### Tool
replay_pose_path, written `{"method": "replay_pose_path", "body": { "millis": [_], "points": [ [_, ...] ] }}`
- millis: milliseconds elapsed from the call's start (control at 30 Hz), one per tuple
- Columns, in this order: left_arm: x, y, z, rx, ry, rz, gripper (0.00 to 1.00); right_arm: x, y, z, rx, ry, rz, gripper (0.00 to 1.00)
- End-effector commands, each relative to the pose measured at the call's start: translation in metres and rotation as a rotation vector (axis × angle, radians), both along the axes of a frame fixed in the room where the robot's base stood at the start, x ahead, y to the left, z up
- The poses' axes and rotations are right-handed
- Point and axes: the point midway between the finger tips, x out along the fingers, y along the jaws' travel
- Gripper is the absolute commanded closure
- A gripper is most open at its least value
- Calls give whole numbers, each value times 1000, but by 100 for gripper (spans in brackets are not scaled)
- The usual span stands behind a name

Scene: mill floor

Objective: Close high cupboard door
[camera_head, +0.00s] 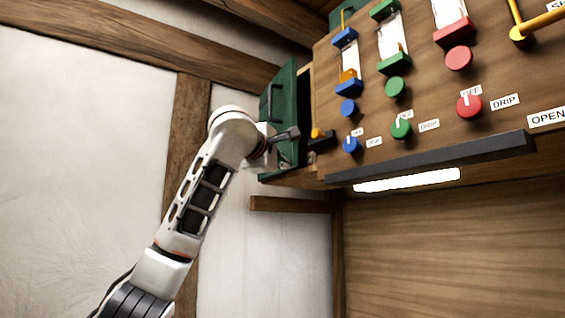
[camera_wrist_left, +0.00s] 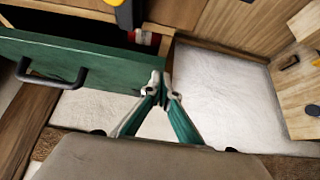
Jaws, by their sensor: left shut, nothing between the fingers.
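The high cupboard's green door (camera_head: 279,105) stands ajar at the left of the control panel, with a dark gap along its right side. It also shows in the left wrist view (camera_wrist_left: 105,62), with a dark handle (camera_wrist_left: 50,79) on its outer face. My left gripper (camera_head: 291,133) is shut and empty, in front of the door's lower part. In the left wrist view its fingertips (camera_wrist_left: 164,82) meet beside the door's edge; I cannot tell if they touch it. My right gripper is not in view.
The wooden panel (camera_head: 430,60) with blue, green and red knobs and levers lies right of the door. A dark ledge (camera_head: 440,160) runs below it, above a bright lamp strip (camera_head: 408,180). A timber beam (camera_head: 130,40) crosses the pale wall at left.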

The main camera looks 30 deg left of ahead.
Motion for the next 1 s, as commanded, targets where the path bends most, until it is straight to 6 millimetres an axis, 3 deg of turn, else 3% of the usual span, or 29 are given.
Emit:
{"method": "replay_pose_path", "body": {
  "millis": [433, 667, 1000],
  "points": [
    [7, -9, 11, -10, -32, 0, 100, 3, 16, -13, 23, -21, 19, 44],
    [27, -23, 2, -6, -8, -4, 100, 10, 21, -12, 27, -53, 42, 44],
    [55, -39, 0, -1, 2, -3, 100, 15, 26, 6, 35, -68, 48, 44]
  ]
}}
